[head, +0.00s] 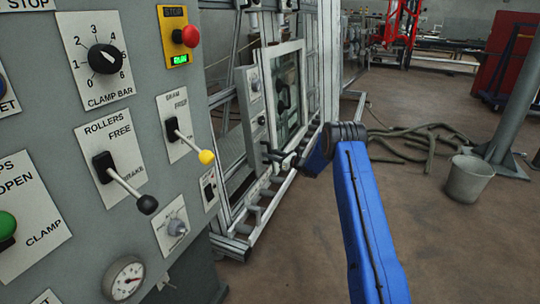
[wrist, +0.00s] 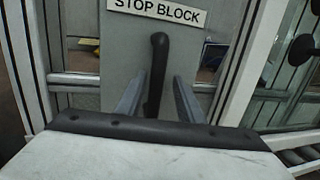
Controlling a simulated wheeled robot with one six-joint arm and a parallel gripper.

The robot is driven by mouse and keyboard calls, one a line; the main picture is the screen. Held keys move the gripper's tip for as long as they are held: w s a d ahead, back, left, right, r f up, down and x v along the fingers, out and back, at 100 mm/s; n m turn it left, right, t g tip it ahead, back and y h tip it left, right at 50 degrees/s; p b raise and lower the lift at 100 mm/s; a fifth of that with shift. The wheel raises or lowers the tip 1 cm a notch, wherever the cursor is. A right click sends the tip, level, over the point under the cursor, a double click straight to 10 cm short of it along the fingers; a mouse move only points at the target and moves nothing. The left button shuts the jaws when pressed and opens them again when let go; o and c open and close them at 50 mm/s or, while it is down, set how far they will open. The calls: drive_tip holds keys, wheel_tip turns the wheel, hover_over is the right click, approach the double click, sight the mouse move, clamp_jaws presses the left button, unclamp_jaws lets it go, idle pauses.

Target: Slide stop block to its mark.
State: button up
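In the wrist view, a grey plate labelled "STOP BLOCK" (wrist: 118,45) carries a dark upright handle (wrist: 158,60). The open fingers of my gripper (wrist: 158,100) stand on either side of the handle's lower part, with a gap visible on both sides. I cannot tell how deep the handle sits between them. In the head view, my gripper (head: 281,158) is at the lower left of the framed window, by the machine's lower rail. The stop block is not clear there. I cannot make out its mark in either view.
A grey control panel (head: 60,85) with levers, a dial and buttons fills the near left. Light metal rails (wrist: 80,79) run behind the plate. A bucket (head: 470,180), cables (head: 415,150) and a post (head: 518,95) stand right of my arm, with bare floor nearer.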

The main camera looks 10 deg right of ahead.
drive_tip(key=v, duration=1.7)
drive_tip(key=shift+s+d, duration=0.1)
drive_tip(key=shift+d, duration=0.05)
drive_tip(key=s+a+r+n+g+y, duration=0.1)
drive_tip(key=s+a+r+n+g, duration=0.6)
drive_tip(key=s+a+r, duration=0.6)
drive_tip(key=s+a+r+n+g+h, duration=0.1)
drive_tip(key=s+a+r+n, duration=0.25)
drive_tip(key=s, duration=0.45)
drive_tip(key=s+a+r+n+g+h, duration=0.1)
drive_tip(key=s+a+r+n+g, duration=0.25)
drive_tip(key=s, duration=0.55)
drive_tip(key=s+r+n+h, duration=0.2)
drive_tip(key=s+n+h, duration=0.15)
drive_tip(key=s, duration=0.75)
drive_tip(key=s+r+n+h, duration=0.2)
drive_tip(key=s+n, duration=0.2)
drive_tip(key=s, duration=0.7)
drive_tip(key=s+d+f+n+t+h, duration=0.1)
drive_tip(key=s+d, duration=0.3)
drive_tip(key=s, duration=0.4)
drive_tip(key=s+d+f+n+t+h, duration=0.1)
drive_tip(key=s+d+n+h, duration=0.3)
drive_tip(key=s, duration=0.5)
drive_tip(key=shift+d+n+t+h, duration=0.35)
drive_tip(key=shift+d+t, duration=0.1)
drive_tip(key=shift+t, duration=0.1)
